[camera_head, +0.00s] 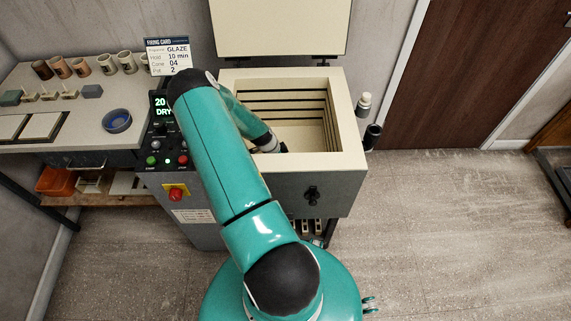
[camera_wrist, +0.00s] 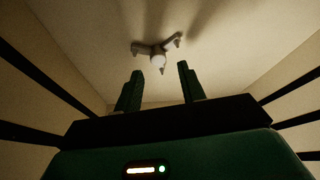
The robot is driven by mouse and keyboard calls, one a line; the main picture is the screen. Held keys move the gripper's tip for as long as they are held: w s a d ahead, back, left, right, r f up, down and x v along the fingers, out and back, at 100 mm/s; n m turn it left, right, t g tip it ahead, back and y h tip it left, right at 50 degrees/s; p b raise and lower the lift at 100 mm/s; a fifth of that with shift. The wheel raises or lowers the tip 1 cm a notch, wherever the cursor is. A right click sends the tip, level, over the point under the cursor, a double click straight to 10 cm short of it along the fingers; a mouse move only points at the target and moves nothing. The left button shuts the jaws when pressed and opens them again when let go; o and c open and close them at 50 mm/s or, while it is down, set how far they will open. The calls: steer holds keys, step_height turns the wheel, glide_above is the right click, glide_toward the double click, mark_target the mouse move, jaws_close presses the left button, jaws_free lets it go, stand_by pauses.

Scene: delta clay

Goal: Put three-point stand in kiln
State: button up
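The kiln (camera_head: 340,165) stands open with its lid raised, and my arm reaches down into its chamber. In the wrist view a pale three-point stand (camera_wrist: 158,58), with three arms and small raised tips, is inside the chamber and appears to lie on the kiln floor. My gripper (camera_wrist: 160,76) is open, its two green fingers apart with nothing between them. The stand shows just beyond the fingertips, apart from them. In the head view the gripper is mostly hidden by my arm and the kiln walls, and the stand cannot be seen.
The raised lid (camera_head: 280,28) stands behind the chamber. A control panel (camera_head: 165,150) is at the kiln's left. The bench (camera_head: 120,95) beyond holds several cups, small pale pieces and a blue bowl (camera_head: 117,120).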

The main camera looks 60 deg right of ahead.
steer(key=v, duration=0.9)
steer(key=shift+r, duration=0.2)
